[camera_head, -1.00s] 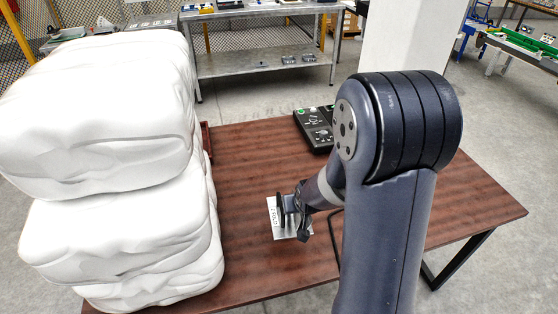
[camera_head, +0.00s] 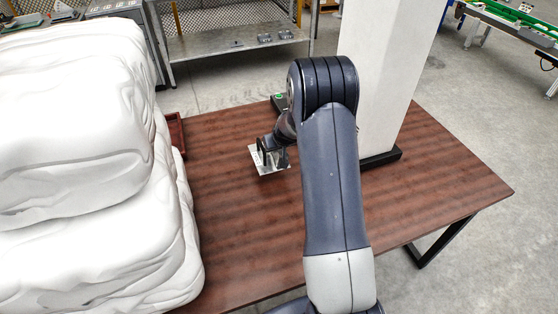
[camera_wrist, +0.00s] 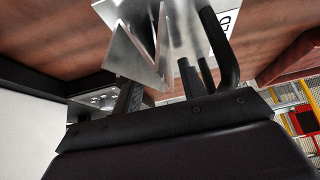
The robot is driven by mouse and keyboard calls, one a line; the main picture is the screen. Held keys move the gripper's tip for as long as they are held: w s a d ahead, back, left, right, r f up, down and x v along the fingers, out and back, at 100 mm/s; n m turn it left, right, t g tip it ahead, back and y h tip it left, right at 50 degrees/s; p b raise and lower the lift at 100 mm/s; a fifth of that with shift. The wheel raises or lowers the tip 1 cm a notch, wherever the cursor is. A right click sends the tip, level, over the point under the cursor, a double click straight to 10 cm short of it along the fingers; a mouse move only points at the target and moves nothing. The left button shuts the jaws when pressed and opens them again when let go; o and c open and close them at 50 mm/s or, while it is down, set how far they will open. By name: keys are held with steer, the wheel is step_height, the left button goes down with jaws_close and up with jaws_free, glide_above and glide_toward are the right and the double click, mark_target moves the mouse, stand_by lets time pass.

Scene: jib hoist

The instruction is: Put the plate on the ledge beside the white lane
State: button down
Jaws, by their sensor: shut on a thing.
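The plate (camera_head: 267,172) is a small, flat, silvery piece with a pale label, over the middle of the brown table. My gripper (camera_head: 272,152) is shut on it. In the wrist view the plate (camera_wrist: 188,28) fills the top middle, with bent metal pieces below it and part of a dark-lettered label at its right. I cannot tell whether it touches the table. I cannot make out a ledge or a white lane for certain.
Stacked white sacks (camera_head: 90,170) fill the left side beside a dark red tray (camera_head: 176,133). A white column (camera_head: 385,70) on a black base stands at the right. A black control box (camera_head: 279,99) is mostly hidden behind my arm. The table front (camera_head: 245,255) is clear.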

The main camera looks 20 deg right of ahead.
steer(key=shift+f+b, duration=0.45)
steer(key=shift+f, duration=2.45)
steer(key=shift+f, duration=0.2)
steer(key=c, duration=0.8)
jaws_free()
steer(key=shift+c, duration=0.2)
steer(key=shift+r, duration=0.1)
